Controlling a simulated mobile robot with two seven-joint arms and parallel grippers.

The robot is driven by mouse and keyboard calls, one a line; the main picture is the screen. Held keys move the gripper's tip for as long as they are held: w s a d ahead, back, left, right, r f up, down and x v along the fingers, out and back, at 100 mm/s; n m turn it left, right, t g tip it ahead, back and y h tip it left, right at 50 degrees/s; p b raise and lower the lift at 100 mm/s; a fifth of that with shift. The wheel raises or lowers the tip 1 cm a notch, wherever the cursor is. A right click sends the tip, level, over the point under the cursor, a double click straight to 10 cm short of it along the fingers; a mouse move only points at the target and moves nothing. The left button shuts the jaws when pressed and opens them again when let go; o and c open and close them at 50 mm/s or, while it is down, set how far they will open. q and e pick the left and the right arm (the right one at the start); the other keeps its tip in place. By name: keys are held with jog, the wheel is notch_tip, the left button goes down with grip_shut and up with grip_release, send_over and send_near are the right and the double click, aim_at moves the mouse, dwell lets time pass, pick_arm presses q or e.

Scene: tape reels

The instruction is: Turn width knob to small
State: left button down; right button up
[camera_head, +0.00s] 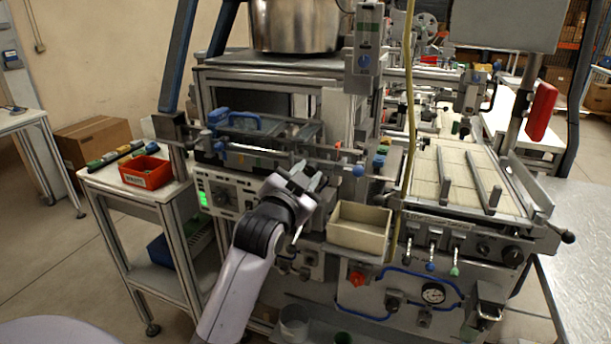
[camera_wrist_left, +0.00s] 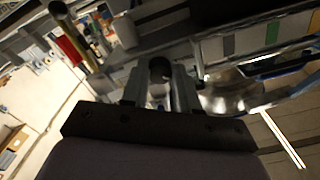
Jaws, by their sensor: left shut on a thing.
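My left gripper (camera_head: 308,178) is at the front of the machine, below the rail and left of the cream bin. In the left wrist view its two fingers (camera_wrist_left: 160,88) are closed around a small dark round knob (camera_wrist_left: 160,69), which sits between the fingertips. In the head view the gripper hides this knob. I cannot read any width label or the knob's setting. My right gripper is in neither view.
A red tray (camera_head: 146,172) stands on the side table.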

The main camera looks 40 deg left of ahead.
pick_arm(q)
jog(key=n, duration=0.6)
jog(key=shift+n, duration=0.4)
dwell(0.4)
jog(key=c, duration=0.8)
grip_release()
jog(key=shift+c, duration=0.2)
